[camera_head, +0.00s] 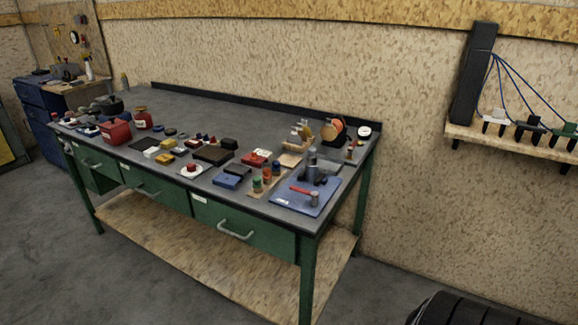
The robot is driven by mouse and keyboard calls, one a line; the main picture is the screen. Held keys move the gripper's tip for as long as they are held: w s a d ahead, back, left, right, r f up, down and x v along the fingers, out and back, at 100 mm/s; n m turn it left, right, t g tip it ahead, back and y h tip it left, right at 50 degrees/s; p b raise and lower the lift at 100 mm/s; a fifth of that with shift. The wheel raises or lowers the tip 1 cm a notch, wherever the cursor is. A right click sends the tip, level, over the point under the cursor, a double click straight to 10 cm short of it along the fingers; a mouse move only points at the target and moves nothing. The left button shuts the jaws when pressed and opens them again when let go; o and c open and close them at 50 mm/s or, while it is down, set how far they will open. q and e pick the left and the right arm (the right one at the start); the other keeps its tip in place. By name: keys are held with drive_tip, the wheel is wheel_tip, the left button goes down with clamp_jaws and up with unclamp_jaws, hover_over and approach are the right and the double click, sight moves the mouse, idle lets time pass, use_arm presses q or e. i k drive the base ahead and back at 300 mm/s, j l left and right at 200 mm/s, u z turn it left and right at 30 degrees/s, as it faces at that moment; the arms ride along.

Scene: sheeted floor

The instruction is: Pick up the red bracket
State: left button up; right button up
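Neither of my grippers is in view. Several red things lie on the green workbench (220,105), and I cannot tell for sure which is the red bracket. A flat red piece (256,158) with a pale spot lies near the middle right of the bench top. A red block-like container (116,131) stands near the front left. A thin red piece (301,190) lies on the blue mat (290,200) at the right end, beside a small grey cylinder. Small details are too blurred to read.
The bench is crowded along its front, with small jars (267,175) and a grey upright tool (311,165) at the right. Its back half is mostly clear. A wall shelf (520,140) is at the right, a blue cabinet (38,100) at far left. Floor in front is open.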

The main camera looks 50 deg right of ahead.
sight(247, 160)
drive_tip(key=z, duration=1.15)
